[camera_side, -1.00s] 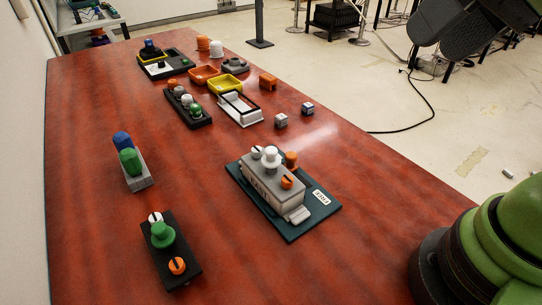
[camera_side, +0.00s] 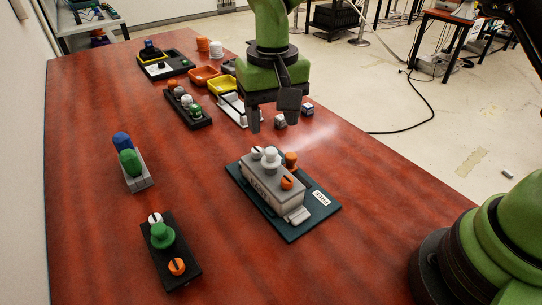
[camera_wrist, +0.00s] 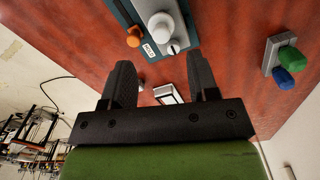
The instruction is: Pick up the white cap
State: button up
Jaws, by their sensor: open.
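A white cap (camera_side: 270,157) stands upright on top of a grey box (camera_side: 274,190) on a dark teal plate (camera_side: 318,216). In the wrist view the white cap (camera_wrist: 161,26) shows near the top edge, beyond the fingertips. My gripper (camera_side: 273,125) points down, open and empty, over the table, above and behind the box in the side view. It is apart from the cap. In the wrist view my gripper (camera_wrist: 160,75) has a wide gap between its fingers. Orange caps (camera_side: 291,158) and a white slotted knob (camera_side: 257,152) sit close around the cap.
A dark block with green, white and orange knobs (camera_side: 194,270) lies front left. A grey holder with blue and green pieces (camera_side: 140,182) is at left. Trays (camera_side: 205,75), small cubes (camera_side: 307,109) and stacked white pieces (camera_side: 217,48) are farther back. The front middle of the table is clear.

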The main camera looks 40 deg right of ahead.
aim_at(271, 150)
jog(key=f, duration=0.7)
jog(key=shift+w+f, duration=0.2)
jog(key=shift+f, duration=0.15)
jog(key=c, duration=0.7)
